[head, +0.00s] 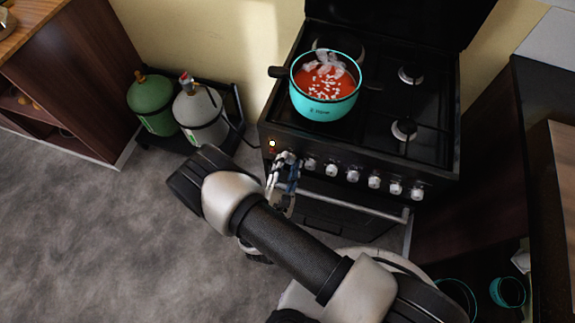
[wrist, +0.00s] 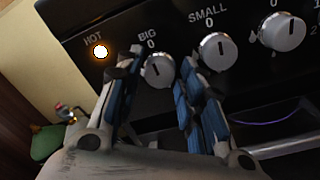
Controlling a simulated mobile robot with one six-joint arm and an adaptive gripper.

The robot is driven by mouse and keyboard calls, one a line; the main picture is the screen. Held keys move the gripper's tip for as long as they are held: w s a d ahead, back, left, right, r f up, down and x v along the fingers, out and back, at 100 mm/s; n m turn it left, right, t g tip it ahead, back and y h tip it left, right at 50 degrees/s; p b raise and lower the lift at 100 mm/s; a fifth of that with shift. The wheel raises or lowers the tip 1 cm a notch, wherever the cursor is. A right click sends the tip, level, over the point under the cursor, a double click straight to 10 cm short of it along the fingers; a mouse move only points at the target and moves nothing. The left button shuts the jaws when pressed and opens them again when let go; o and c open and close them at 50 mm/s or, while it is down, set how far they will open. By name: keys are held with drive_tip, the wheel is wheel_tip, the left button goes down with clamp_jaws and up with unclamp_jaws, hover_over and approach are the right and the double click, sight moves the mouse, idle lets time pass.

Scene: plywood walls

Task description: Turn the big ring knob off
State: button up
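The big ring knob (wrist: 157,73) is a silver-white knob under the label BIG and a 0 mark on the stove's black front panel. Its dark pointer line looks roughly upright, near the 0. My gripper (wrist: 157,78) is open, its blue-padded fingers on either side of this knob; contact cannot be told. In the head view my gripper (head: 283,168) is at the left end of the knob row and covers the big knob. The orange-white HOT light (wrist: 101,51) is lit; it also shows in the head view (head: 272,143).
The small ring knob (wrist: 217,51) is just right of my gripper, with several more knobs beyond. A turquoise pot (head: 322,107) of red food stands on the stove (head: 385,145). An oven handle (head: 365,209) runs below. Gas bottles (head: 200,117) stand left.

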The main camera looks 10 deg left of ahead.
drive_tip(key=shift+s, duration=0.1)
drive_tip(key=s, duration=1.1)
drive_tip(key=shift+s+a, duration=0.15)
drive_tip(key=shift+s, duration=0.25)
drive_tip(key=w+d+r+m+g+h, duration=0.3)
drive_tip(key=d+r+m+g+h, duration=0.4)
drive_tip(key=r+m, duration=0.25)
drive_tip(key=w+d+r+m+g+h, duration=0.2)
drive_tip(key=d+r+m+g+h, duration=0.2)
drive_tip(key=d+r+m+g, duration=0.55)
drive_tip(key=s+d+r+m+t+y, duration=0.1)
drive_tip(key=s+d+r+m+y, duration=0.1)
drive_tip(key=r+m+y, duration=0.1)
drive_tip(key=s+d+r+m+t+y, duration=0.1)
drive_tip(key=s+d+r+m+y, duration=0.2)
drive_tip(key=r, duration=0.5)
drive_tip(key=s+d+r+m+t+y, duration=0.1)
drive_tip(key=s+d+r+m+y, duration=0.1)
drive_tip(key=r+y, duration=0.3)
drive_tip(key=shift+s+d+r+m+y, duration=0.3)
drive_tip(key=shift+s+r+m, duration=0.15)
drive_tip(key=shift+r+m, duration=0.35)
